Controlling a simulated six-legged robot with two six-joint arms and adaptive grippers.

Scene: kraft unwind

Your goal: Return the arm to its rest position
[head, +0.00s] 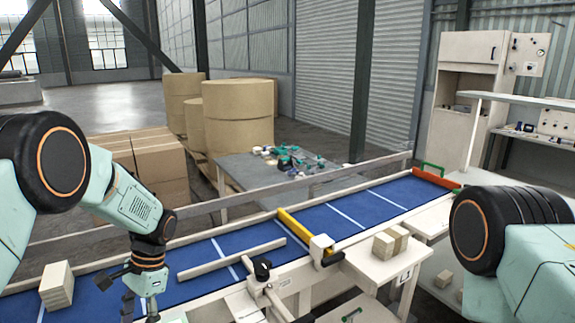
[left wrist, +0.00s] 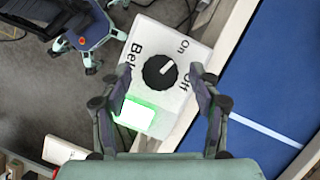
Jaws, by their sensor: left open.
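My left arm (head: 130,205) reaches in from the left in the head view, its wrist bent down over the near side of the belt. My left gripper (left wrist: 161,72) is open and empty in the left wrist view. Its fingers stand on either side of a white switch box (left wrist: 142,45) with a black knob (left wrist: 159,72). The box reads "On", "Off" and "Belt", and a green light (left wrist: 135,113) glows on it. The knob's white mark points up and right; I cannot tell whether fingers touch the box. My right arm (head: 540,255) shows at the right; its gripper is out of view.
The blue conveyor belt (head: 365,208) has a yellow bar (head: 299,227) across it and a beige block (head: 57,286) at its left. A small white table (head: 385,262) holds more blocks (head: 384,245). Boxes (head: 160,160) and large rolls (head: 238,112) stand behind the belt.

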